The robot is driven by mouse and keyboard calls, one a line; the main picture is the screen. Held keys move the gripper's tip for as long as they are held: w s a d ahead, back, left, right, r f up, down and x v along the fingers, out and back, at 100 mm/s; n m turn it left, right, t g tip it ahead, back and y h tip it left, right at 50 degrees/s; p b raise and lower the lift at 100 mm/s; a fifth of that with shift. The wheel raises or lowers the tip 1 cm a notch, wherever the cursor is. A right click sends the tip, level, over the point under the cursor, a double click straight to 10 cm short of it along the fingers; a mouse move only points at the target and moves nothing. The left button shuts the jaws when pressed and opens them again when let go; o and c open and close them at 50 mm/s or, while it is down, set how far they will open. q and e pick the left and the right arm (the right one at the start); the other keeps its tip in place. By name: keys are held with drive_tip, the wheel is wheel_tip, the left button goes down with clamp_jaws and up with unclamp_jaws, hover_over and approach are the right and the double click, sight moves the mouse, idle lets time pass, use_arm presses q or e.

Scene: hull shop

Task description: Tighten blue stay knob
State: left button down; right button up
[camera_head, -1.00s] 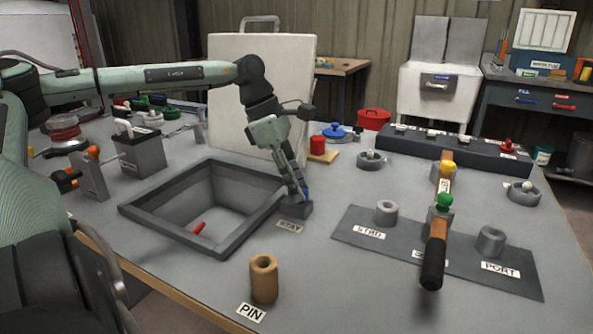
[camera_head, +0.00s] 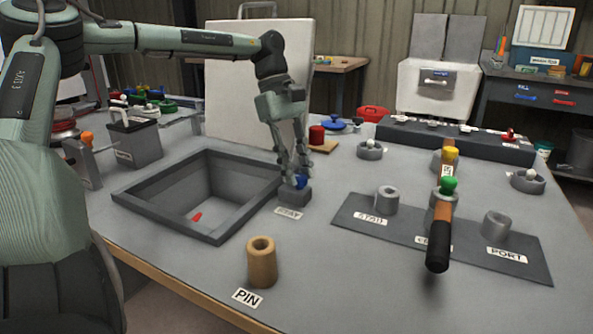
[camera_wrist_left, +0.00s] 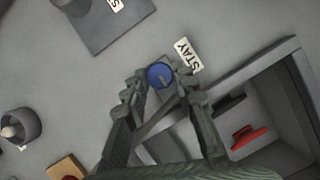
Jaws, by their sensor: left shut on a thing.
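The blue stay knob (camera_head: 300,181) sits on a small grey block (camera_head: 294,195) at the right edge of the square frame, behind the STAY label (camera_head: 289,213). My left gripper (camera_head: 302,174) points down over it from behind, its fingers closed around the knob. In the left wrist view the round blue knob (camera_wrist_left: 160,75) with a pale mark on top lies between the two fingertips of the left gripper (camera_wrist_left: 161,84). The STAY label (camera_wrist_left: 186,56) is beside it. My right gripper is not in view.
The square hatch frame (camera_head: 150,213) opens left of the knob, with a red piece (camera_head: 196,217) inside. A tan PIN cylinder (camera_head: 261,262) stands in front. A dark plate (camera_head: 345,215) with grey sockets and a black-handled bar (camera_head: 438,245) are to the right. A white panel (camera_head: 235,90) stands behind.

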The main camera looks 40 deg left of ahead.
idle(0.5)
use_arm(q)
drive_tip(key=c, duration=1.2)
unclamp_jaws()
drive_tip(key=v, duration=1.2)
drive_tip(key=shift+d, duration=0.1)
